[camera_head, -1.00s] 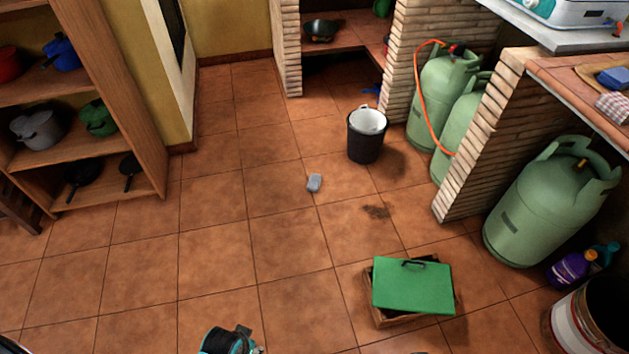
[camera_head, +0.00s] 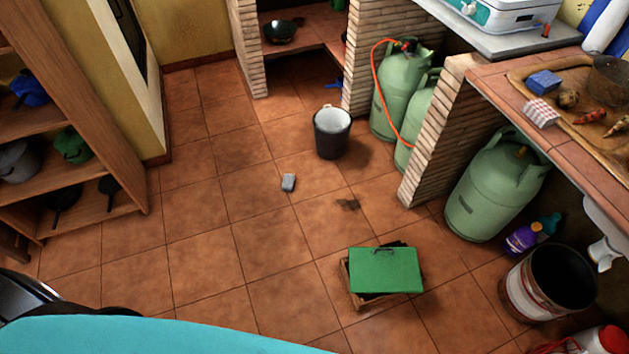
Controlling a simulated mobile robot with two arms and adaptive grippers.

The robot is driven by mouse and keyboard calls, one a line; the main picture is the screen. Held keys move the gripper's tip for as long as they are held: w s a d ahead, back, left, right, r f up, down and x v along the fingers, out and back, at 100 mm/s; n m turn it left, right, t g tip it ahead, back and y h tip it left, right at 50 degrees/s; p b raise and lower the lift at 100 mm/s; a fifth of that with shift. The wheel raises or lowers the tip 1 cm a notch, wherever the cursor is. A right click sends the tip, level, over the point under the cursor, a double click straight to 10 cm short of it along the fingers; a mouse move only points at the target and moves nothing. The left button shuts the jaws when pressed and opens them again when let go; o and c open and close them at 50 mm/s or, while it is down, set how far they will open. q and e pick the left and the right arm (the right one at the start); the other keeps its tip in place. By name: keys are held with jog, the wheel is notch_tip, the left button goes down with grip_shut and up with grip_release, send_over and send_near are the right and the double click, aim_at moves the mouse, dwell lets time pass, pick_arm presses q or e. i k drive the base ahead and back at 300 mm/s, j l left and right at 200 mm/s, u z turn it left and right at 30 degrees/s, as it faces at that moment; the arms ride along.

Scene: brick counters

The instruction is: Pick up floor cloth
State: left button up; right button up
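A small grey block-like piece (camera_head: 288,182), perhaps the folded floor cloth, lies on the tiled floor near the middle of the view. It is too small to tell whether it is cloth or sponge. A dark bucket (camera_head: 332,140) with a pale inside stands behind it and to its right. A dark stain (camera_head: 348,204) marks the floor to its right and nearer. Neither of my grippers shows a fingertip. A large turquoise surface, likely part of my own arm, fills the bottom left edge and hides the floor there.
A wooden crate with a green lid (camera_head: 386,270) sits on the floor. Green gas cylinders (camera_head: 496,188) and an open drum (camera_head: 548,284) stand at the right. A checkered cloth (camera_head: 540,113) lies on the counter. Shelves (camera_head: 92,222) stand at the left. The middle floor is mostly clear.

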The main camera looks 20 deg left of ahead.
aim_at(288, 182)
jog(key=i+j+z, duration=0.15)
jog(key=j+z, duration=0.15)
jog(key=i+j+z, duration=0.15)
jog(key=j+z, duration=0.15)
jog(key=i+j+z, duration=0.1)
jog(key=j+z, duration=0.2)
jog(key=j, duration=0.15)
